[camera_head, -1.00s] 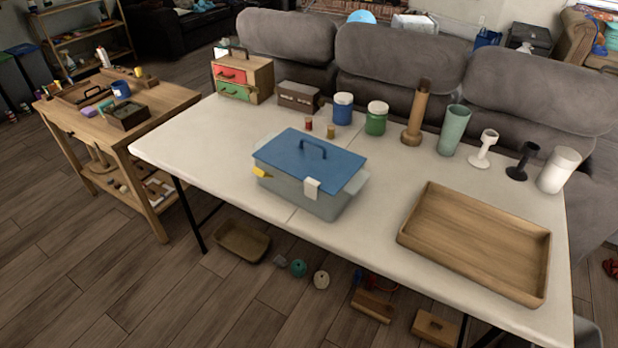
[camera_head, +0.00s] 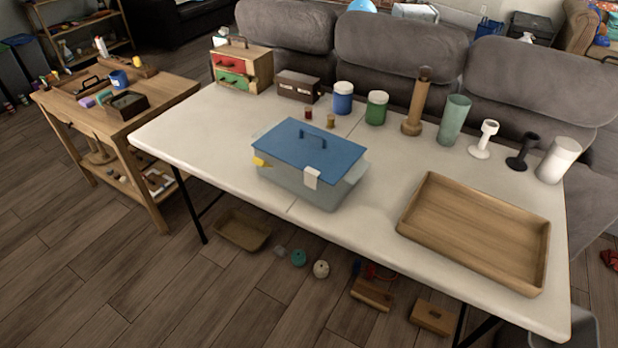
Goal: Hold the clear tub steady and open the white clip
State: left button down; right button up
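The clear tub (camera_head: 325,194) stands on the white table, left of its middle. It has greyish see-through walls and a flat blue lid (camera_head: 338,156) with a dark blue handle (camera_head: 312,135) on top. The white clip (camera_head: 311,178) sits on the tub's front side, overlapping the lid's edge, and looks closed over it. A yellow clip (camera_head: 260,162) is at the front left of the lid and sticks outward. Neither of my grippers shows in the head view.
A wooden tray (camera_head: 470,235) lies to the right on the white table (camera_head: 190,145). Jars, cups and a small drawer chest (camera_head: 242,68) line the back edge. Two small jars (camera_head: 331,121) stand just behind the tub. The table is clear left of the tub.

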aim_at(311, 175)
jog(key=i+j+z, duration=0.1)
jog(key=z, duration=0.95)
jog(key=j+z, duration=0.3)
jog(key=j, duration=0.25)
jog(key=j+z, duration=0.3)
jog(key=j, duration=0.25)
jog(key=k+j+z, duration=0.1)
jog(key=j+z, duration=0.2)
jog(key=j, duration=0.25)
jog(key=k+j+z, duration=0.25)
jog(key=j, duration=0.25)
jog(key=i+j, duration=0.05)
jog(key=i, duration=0.05)
